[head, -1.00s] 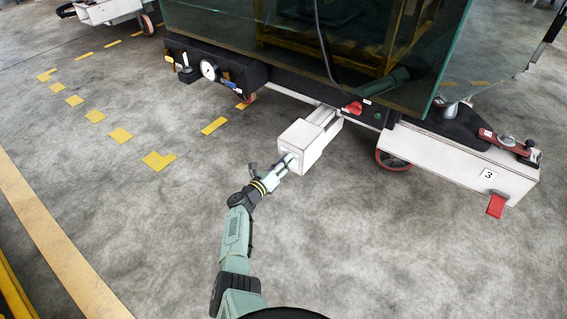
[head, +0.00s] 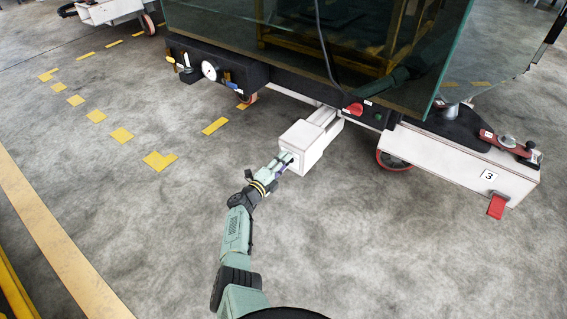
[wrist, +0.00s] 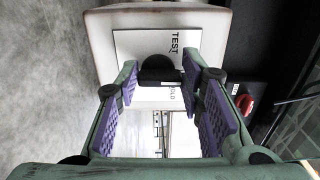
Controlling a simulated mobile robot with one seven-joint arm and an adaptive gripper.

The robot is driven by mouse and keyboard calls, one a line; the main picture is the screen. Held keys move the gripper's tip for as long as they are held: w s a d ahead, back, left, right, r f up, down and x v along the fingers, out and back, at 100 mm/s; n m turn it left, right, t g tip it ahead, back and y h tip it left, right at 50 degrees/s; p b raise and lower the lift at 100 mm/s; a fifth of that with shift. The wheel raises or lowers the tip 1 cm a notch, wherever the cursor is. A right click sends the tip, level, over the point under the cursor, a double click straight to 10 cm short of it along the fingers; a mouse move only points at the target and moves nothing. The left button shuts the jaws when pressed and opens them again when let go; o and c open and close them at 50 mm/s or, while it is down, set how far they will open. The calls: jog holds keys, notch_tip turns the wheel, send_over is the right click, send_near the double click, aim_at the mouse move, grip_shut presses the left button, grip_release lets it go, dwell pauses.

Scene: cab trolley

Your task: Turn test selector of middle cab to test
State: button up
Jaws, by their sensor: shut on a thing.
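The test selector (wrist: 158,66) is a black knob on the end face of a white box (head: 312,140) that juts out low from the glass-sided cab. My gripper (head: 288,160) reaches this face from the front left. In the wrist view my gripper (wrist: 160,76) has its purple-padded fingers on either side of the knob, shut on it. A label plate (wrist: 135,45) behind the knob reads TEST, turned sideways, above and to the right of it. Lower lettering ending in OLD is partly covered. I cannot tell exactly which mark the knob points to.
A red switch (head: 353,109) and a gauge (head: 210,70) sit on the cab's dark lower beam. A white outrigger (head: 465,165) marked 3 with a red wheel stands at right. Another trolley (head: 110,10) is at far left. The floor around my arm is clear.

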jog(key=n, duration=0.8)
jog(key=n+p, duration=0.1)
jog(key=n, duration=0.3)
jog(key=shift+s+d+f, duration=0.1)
jog(key=shift+f, duration=0.2)
dwell(0.4)
jog(key=o, duration=1.2)
jog(key=shift+c, duration=0.2)
jog(key=v, duration=0.7)
jog(key=shift+s, duration=0.15)
